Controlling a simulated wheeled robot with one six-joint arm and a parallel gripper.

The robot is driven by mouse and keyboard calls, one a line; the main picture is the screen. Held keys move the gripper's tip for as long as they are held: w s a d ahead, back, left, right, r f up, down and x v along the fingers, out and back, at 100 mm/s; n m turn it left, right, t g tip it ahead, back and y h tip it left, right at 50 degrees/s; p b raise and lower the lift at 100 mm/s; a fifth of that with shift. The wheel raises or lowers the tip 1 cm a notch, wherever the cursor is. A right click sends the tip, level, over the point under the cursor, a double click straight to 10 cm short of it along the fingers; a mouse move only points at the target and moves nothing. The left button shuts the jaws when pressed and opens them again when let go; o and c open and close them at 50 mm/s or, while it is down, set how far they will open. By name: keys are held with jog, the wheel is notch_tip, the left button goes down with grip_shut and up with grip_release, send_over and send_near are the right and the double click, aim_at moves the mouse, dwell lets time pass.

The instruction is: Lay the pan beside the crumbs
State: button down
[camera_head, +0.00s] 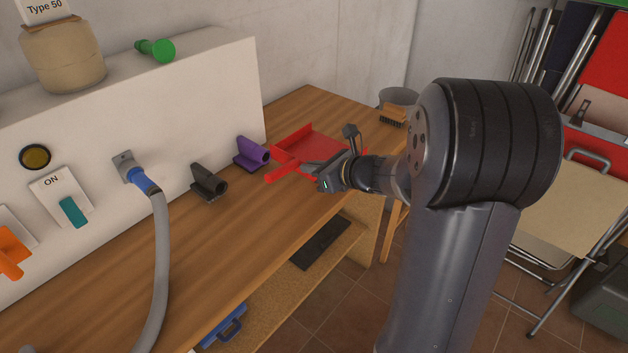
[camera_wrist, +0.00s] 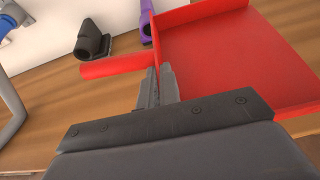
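The pan is a red dustpan (camera_head: 322,142) near the far end of the wooden workbench. Its flat tray fills the upper right of the wrist view (camera_wrist: 225,55), and a short red handle-like part (camera_wrist: 115,66) sticks out to the left. My gripper (camera_head: 308,168) is at the pan's near side. In the wrist view its two fingers (camera_wrist: 159,82) are close together where the red part meets the tray, and they appear closed on it. The fingers hide the exact contact. I cannot tell whether the pan rests on the bench or is slightly raised. I see no crumbs.
A purple holder (camera_head: 252,153) and a black holder (camera_head: 208,182) stand left of the pan along the white panel (camera_head: 130,95). A grey hose (camera_head: 160,260) hangs over the bench. A brush (camera_head: 392,116) and a grey bucket (camera_head: 400,97) are at the far end. The bench front (camera_head: 215,245) is clear.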

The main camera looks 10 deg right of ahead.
jog(key=shift+f+b, duration=0.35)
jog(key=shift+f, duration=2.05)
jog(key=shift+f, duration=0.15)
jog(key=c, duration=1.6)
grip_release()
jog(key=shift+c, duration=0.2)
jog(key=shift+r, duration=0.25)
jog(key=v, duration=1.2)
jog(key=shift+f+p, duration=0.2)
jog(key=shift+p, duration=0.15)
